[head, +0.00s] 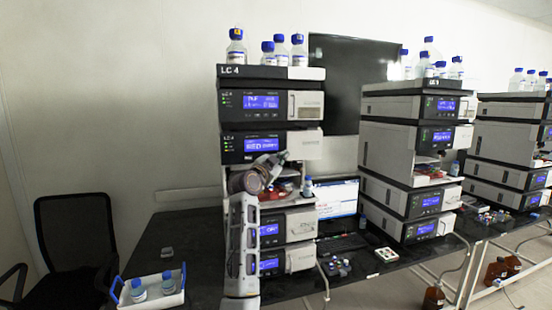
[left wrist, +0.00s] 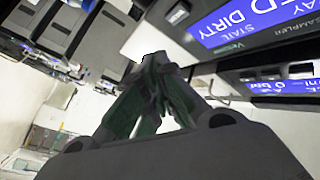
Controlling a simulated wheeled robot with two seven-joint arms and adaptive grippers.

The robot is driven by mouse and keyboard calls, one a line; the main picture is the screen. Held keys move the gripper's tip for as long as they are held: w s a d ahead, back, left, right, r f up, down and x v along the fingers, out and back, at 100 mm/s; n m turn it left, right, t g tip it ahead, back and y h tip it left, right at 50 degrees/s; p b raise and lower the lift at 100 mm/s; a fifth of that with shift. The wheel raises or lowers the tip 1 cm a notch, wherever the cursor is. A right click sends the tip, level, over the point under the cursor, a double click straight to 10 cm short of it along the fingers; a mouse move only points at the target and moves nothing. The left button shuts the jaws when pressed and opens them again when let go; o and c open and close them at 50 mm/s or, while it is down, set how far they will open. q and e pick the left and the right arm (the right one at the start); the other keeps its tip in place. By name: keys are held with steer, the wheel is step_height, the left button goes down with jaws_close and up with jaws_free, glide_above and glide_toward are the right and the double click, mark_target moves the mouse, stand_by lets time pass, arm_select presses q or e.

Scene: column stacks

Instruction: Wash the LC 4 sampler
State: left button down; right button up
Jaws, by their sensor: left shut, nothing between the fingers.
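The LC 4 sampler (head: 303,146) is the second module down in the left-hand stack, below another LC 4 module (head: 306,105). Its blue screen (head: 262,145) is lit. My left gripper (head: 280,159) is just in front of the sampler's lower edge, near the open bay. In the left wrist view its fingers (left wrist: 155,62) are shut with nothing between them. Whether they touch the sampler cannot be told. My right gripper is not in view.
Blue-capped bottles (head: 236,48) stand on top of the LC 4 stack. A second stack (head: 390,108) and a monitor (head: 337,198) stand to the right. A tray with two bottles (head: 150,291) is at front left. A black chair (head: 73,235) is at far left.

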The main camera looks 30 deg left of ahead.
arm_select(q)
steer(key=shift+w+a, duration=1.1)
steer(key=shift+a, duration=0.2)
steer(key=shift+w+a, duration=0.55)
steer(key=shift+a, duration=0.05)
stand_by(2.1)
steer(key=shift+s+d, duration=0.1)
stand_by(0.3)
steer(key=shift+s+d, duration=0.45)
steer(key=shift+d, duration=0.05)
steer(key=shift+s+d, duration=0.1)
stand_by(0.3)
steer(key=s+d, duration=0.3)
steer(key=shift+d, duration=0.35)
stand_by(0.4)
steer(key=shift+f, duration=0.1)
stand_by(0.6)
